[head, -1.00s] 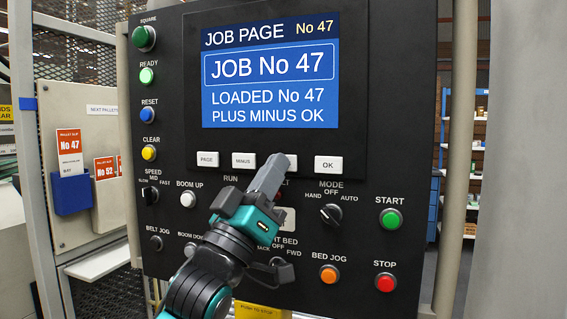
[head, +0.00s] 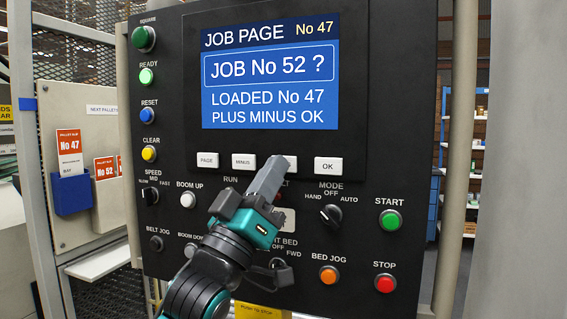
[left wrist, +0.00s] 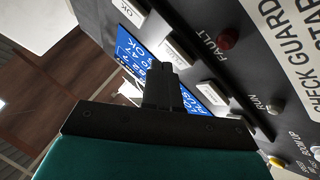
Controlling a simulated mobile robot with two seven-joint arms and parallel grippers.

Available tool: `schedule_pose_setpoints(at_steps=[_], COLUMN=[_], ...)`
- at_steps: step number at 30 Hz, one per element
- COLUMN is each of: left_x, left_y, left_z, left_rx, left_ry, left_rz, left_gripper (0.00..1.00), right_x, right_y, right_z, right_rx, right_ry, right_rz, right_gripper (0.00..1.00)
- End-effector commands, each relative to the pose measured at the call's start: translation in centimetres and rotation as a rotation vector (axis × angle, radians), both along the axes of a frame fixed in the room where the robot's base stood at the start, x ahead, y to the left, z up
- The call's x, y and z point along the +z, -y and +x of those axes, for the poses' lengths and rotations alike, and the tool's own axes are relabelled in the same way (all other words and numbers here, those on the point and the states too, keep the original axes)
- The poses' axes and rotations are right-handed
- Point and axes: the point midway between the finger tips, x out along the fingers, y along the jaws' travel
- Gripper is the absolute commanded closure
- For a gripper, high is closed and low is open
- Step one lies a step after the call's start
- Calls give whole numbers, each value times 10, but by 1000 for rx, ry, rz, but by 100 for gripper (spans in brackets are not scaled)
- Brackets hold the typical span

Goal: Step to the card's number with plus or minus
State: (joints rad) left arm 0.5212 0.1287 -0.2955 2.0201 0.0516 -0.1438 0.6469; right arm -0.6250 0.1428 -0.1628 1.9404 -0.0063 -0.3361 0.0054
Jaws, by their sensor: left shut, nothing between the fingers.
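The screen (head: 270,72) reads "JOB No 52 ?", with "LOADED No 47" below and "No 47" at the top. An orange-and-white card (head: 106,170) at the left shows No 52; another card (head: 69,148) shows No 47. The minus button (head: 244,162) is labelled and clear. The plus button (head: 291,163) is partly hidden behind my left gripper (head: 276,163), which is shut and empty, fingertips at its left part. In the left wrist view the closed fingers (left wrist: 160,85) point at the button row; touching or just apart, I cannot tell.
The page button (head: 207,160) and OK button (head: 328,165) flank the row. Below are the mode knob (head: 330,214), green START (head: 390,219) and red STOP (head: 384,284). Several coloured buttons line the panel's left edge. A blue holder (head: 72,193) hangs on the left board.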

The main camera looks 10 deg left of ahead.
Motion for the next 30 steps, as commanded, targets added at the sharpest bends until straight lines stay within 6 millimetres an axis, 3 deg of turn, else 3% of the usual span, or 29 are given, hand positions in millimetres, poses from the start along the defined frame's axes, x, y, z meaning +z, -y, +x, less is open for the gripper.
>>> schedule_pose_setpoints(at_steps=[14,30], left_x=[0,0], left_y=[-1,-8], left_z=[-8,-54], left_rx=[0,0], left_ry=[0,0], left_rz=[0,0], left_gripper=[100,100], right_x=[3,11], right_y=[0,0], right_z=[0,0], right_rx=[0,0], right_ry=[0,0], right_rz=[0,0], right_gripper=[0,0])
